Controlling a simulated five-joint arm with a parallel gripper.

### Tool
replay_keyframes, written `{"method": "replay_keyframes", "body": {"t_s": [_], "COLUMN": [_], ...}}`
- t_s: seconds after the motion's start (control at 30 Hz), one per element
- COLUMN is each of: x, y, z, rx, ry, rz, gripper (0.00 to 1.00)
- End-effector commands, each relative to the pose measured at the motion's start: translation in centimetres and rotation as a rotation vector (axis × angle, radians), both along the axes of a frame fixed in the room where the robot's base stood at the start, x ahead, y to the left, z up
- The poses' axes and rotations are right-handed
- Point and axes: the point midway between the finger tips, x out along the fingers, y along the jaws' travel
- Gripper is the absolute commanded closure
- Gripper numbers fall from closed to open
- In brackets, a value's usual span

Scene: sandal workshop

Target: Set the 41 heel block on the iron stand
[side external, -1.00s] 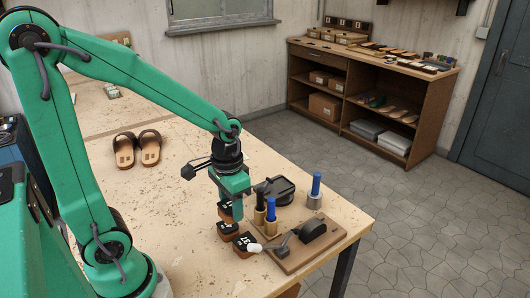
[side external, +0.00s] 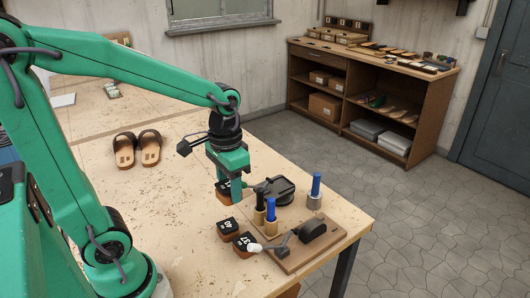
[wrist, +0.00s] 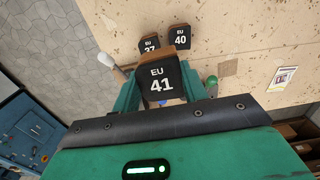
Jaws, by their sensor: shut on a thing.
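My gripper (side external: 233,186) is shut on the 41 heel block (wrist: 162,84), which has a black top with white "EU 41" and a brown body. In the side view the block (side external: 224,193) hangs upright above the table, partly hidden by the fingers. A low black iron piece (side external: 279,187), which looks like the iron stand, is on the table just right of and behind my gripper. The 40 block (side external: 228,228) and the 37 block (side external: 243,242) stand on the table below the held block; the wrist view shows them too.
Blue-handled and black-handled tools stand upright in holders (side external: 271,226) close right of the held block. A wooden board (side external: 296,254) with a lever and dark wheel is at the front right. A sandal pair (side external: 138,150) lies at the left. The middle tabletop is clear.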

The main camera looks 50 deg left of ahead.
Motion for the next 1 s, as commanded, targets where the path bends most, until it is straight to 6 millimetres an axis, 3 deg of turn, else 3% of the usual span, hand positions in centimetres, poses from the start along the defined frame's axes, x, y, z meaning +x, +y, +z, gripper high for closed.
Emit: {"method": "replay_keyframes", "body": {"t_s": [0.17,0.53,1.0], "x": [0.0,3.6,12.3], "y": [0.0,0.9,3.7], "z": [2.1,2.7,3.4], "rx": [0.000,0.000,0.000], "ry": [-0.004,0.002,0.002], "rz": [0.000,0.002,0.003], "gripper": [0.80,0.80,0.80]}}
